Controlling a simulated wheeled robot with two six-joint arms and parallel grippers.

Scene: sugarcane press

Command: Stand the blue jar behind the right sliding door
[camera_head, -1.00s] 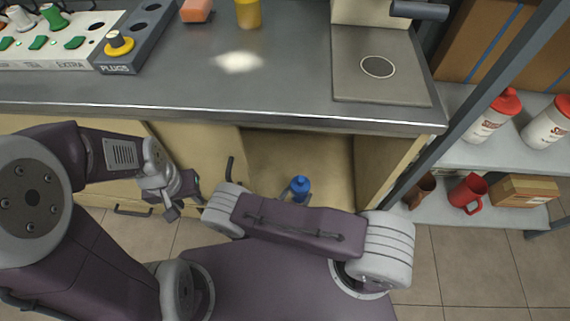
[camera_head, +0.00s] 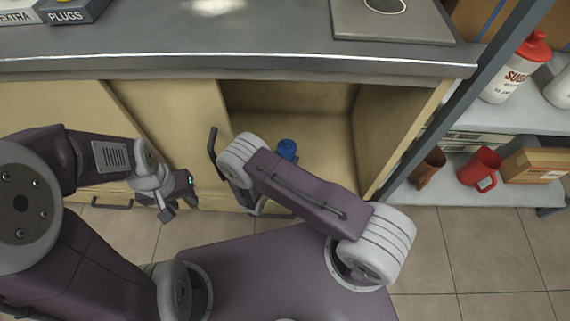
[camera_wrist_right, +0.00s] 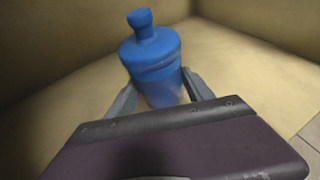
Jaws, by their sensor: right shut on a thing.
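The blue jar (camera_head: 287,149) is in the open right part of the cupboard; it also shows upright, slightly tilted in the picture, in the right wrist view (camera_wrist_right: 153,62). My right gripper (camera_wrist_right: 162,92) is shut on the jar, one finger on each side of its body. In the head view my right arm hides this gripper and the jar's lower part. I cannot tell whether the jar's base touches the cupboard floor. The right sliding door (camera_head: 165,115) is slid left, with its dark handle (camera_head: 213,145) beside the opening. My left gripper (camera_head: 178,203) looks open and empty in front of the cupboard.
The cupboard's back and side walls (camera_head: 395,125) surround the opening. The grey counter (camera_head: 260,45) overhangs it. To the right, a shelf rack holds a red mug (camera_head: 480,168), a brown mug (camera_head: 428,168), a box (camera_head: 535,163) and white bottles (camera_head: 515,70).

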